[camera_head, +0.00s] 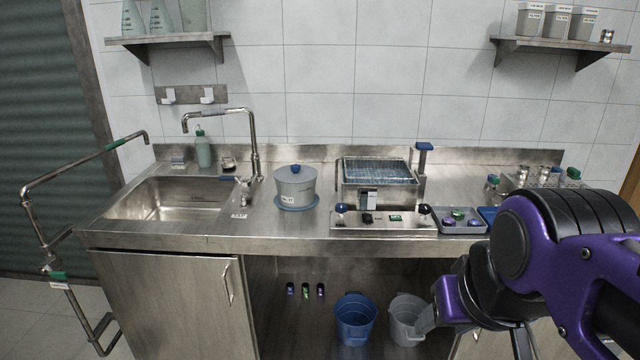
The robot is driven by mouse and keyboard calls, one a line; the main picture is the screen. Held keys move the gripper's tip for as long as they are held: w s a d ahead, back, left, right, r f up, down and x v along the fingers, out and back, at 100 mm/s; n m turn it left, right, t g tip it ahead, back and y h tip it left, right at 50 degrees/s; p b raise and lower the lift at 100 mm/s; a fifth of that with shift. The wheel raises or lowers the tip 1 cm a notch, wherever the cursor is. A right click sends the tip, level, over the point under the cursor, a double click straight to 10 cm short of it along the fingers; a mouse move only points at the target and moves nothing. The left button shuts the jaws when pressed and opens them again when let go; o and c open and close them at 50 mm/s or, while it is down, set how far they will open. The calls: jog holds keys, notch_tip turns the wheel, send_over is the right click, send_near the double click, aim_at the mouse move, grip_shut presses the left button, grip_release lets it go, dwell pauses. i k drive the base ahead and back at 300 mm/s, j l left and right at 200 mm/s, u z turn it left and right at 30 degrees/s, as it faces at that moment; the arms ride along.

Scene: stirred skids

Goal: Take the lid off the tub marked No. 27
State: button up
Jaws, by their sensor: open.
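A grey round tub (293,193) stands on a blue round mat (297,207) on the steel counter, right of the sink. The small label on its front appears to read No. 27.
A sink (168,198) with a tall tap (254,145) is left of the tub. A water bath (377,172) and a control panel (382,220) stand to its right. Blue (355,322) and grey (406,314) buckets are below the counter. Shelves hang above; the counter before the tub is clear.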

aim_at(295, 173)
jog(key=i+j, duration=0.7)
jog(key=i, duration=0.05)
